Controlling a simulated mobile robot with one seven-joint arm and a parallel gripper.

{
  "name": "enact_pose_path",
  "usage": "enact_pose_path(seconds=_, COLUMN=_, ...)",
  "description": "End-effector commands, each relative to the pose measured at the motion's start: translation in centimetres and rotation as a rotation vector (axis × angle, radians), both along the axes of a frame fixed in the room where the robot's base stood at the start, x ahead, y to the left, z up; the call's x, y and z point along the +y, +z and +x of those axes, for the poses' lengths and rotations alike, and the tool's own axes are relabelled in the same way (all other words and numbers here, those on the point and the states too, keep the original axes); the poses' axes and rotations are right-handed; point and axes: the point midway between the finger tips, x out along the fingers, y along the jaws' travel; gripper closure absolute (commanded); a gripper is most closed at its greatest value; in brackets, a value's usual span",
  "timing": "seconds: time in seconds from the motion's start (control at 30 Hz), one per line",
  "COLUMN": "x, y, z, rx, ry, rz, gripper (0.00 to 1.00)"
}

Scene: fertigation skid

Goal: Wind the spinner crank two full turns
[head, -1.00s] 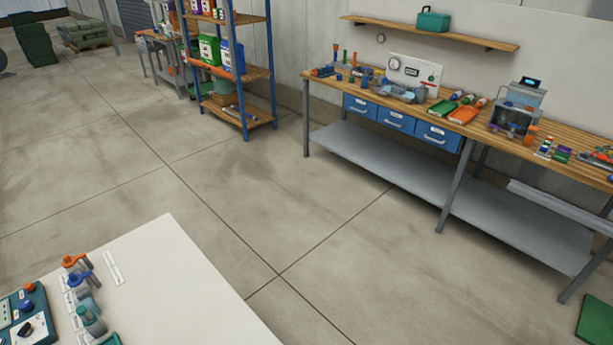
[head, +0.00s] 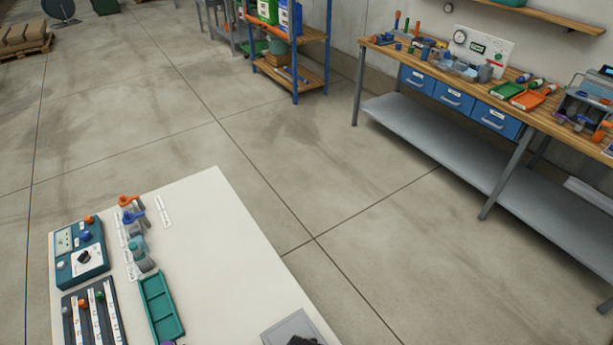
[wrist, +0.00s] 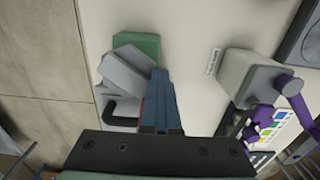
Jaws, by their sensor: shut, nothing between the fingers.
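In the wrist view, my gripper (wrist: 158,78) is shut and empty, with its fingers pointing away over a white tabletop. To its right stands a grey box-like unit (wrist: 250,80) with a purple crank-like arm (wrist: 290,84) and a purple knob-like part (wrist: 258,122). This may be the spinner crank; I cannot tell for sure. The gripper is apart from the purple arm in the picture.
In the wrist view, a grey angled piece (wrist: 128,72) and a green block (wrist: 142,43) lie beside the fingers. In the head view, the white table (head: 215,240) holds a teal control box (head: 80,252), a green tray (head: 160,306) and small valves.

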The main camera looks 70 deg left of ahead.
Motion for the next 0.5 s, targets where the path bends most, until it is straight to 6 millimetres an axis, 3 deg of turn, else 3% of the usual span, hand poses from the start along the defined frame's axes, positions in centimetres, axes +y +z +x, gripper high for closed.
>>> enact_pose_path(seconds=0.23, x=0.5, y=0.0, z=0.0, rx=-0.001, ry=-0.001, rz=0.001, gripper=1.0)
enact_pose_path(seconds=0.5, x=2.5, y=0.0, z=-0.1, rx=-0.002, ry=0.0, rz=0.001, gripper=1.0)
